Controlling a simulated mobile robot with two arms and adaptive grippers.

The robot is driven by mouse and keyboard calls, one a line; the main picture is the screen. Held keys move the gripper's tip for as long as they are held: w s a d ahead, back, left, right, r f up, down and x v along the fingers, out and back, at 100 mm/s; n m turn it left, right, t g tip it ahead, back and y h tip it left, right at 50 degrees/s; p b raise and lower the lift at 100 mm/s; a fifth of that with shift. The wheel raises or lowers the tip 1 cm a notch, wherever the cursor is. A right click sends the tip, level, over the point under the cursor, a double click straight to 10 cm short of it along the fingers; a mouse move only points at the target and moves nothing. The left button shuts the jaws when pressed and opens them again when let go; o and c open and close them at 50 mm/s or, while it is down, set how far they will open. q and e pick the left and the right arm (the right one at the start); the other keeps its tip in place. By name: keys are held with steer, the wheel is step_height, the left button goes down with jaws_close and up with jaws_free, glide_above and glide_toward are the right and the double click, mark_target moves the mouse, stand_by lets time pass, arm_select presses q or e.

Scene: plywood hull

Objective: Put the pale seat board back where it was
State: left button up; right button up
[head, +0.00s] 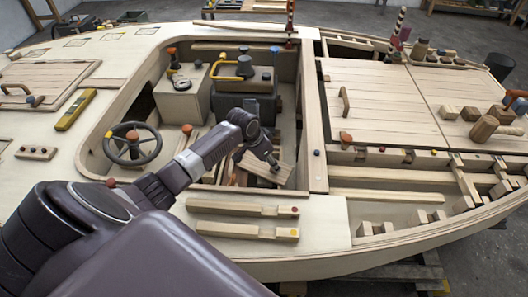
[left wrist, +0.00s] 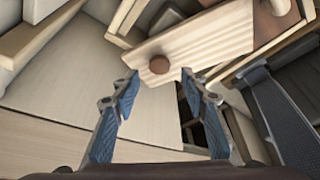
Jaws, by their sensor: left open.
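A pale striped board (left wrist: 215,42) with a round brown knob (left wrist: 159,64) lies tilted ahead of my left gripper in the left wrist view. In the head view the pale board (head: 258,167) is low in the cockpit, partly hidden by my left gripper (head: 274,164). My left gripper (left wrist: 159,82) is open and empty, with its fingertips either side of the knob's line and just short of it. Contact with the knob does not show. A dark slatted gap (left wrist: 197,128) shows below the board. My right gripper is not in view.
Two pale bars (head: 243,207) (head: 247,232) lie on the near deck. A yellow tool (head: 76,110) lies on the left deck.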

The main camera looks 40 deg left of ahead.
arm_select(q)
steer(key=d+v, duration=0.1)
steer(key=v, duration=0.7)
steer(key=shift+s+a+r, duration=0.2)
steer(key=shift+a+r, duration=0.1)
steer(key=shift+a, duration=0.25)
steer(key=shift+r+p, duration=0.1)
steer(key=shift+p, duration=0.25)
